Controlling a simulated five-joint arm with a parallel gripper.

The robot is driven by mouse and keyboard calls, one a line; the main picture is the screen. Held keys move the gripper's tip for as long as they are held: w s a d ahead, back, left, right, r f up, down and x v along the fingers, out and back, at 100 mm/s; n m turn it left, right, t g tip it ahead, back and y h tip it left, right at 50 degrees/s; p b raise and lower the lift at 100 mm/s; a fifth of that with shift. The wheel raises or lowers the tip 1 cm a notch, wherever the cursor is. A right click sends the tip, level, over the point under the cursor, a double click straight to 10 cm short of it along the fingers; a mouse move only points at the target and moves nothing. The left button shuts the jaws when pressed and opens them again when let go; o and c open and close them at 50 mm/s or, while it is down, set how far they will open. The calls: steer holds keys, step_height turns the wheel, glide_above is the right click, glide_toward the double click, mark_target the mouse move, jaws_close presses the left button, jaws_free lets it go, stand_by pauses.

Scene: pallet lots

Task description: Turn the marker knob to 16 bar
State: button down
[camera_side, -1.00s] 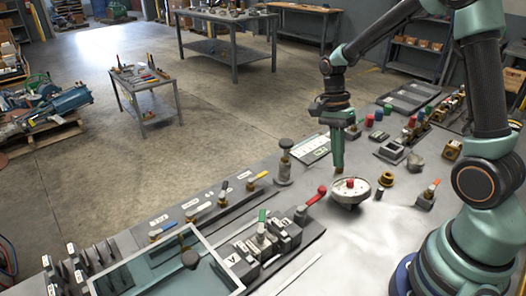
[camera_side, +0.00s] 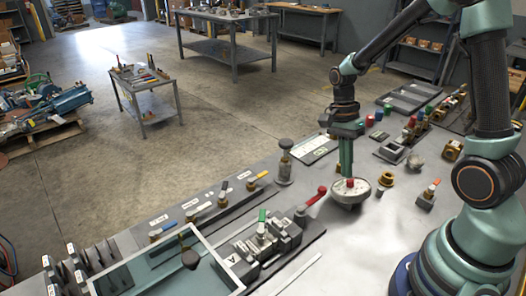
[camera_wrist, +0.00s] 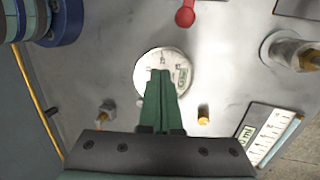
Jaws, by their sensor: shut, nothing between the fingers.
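In the wrist view the dial face (camera_wrist: 147,64) shows scale marks, too small to read.
A red-knobbed lever (camera_side: 318,193) stands left of the dial, with a grey plunger-like post (camera_side: 285,165) behind it. A brass fitting (camera_side: 386,180) stands close on the right. A white card (camera_side: 316,149) lies behind. Bare bench is in front of the dial.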

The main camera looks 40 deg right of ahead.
mark_target(341, 189)
steer(key=shift+x, duration=1.75)
steer(key=shift+w+d, duration=0.15)
steer(key=shift+d, duration=0.3)
steer(key=shift+w+f, duration=0.15)
steer(key=shift+w, duration=0.55)
steer(key=shift+w+a, duration=0.1)
steer(key=shift+a, duration=0.25)
steer(key=shift+v, duration=2.85)
steer(key=shift+w+a, duration=0.15)
steer(key=shift+a, duration=0.1)
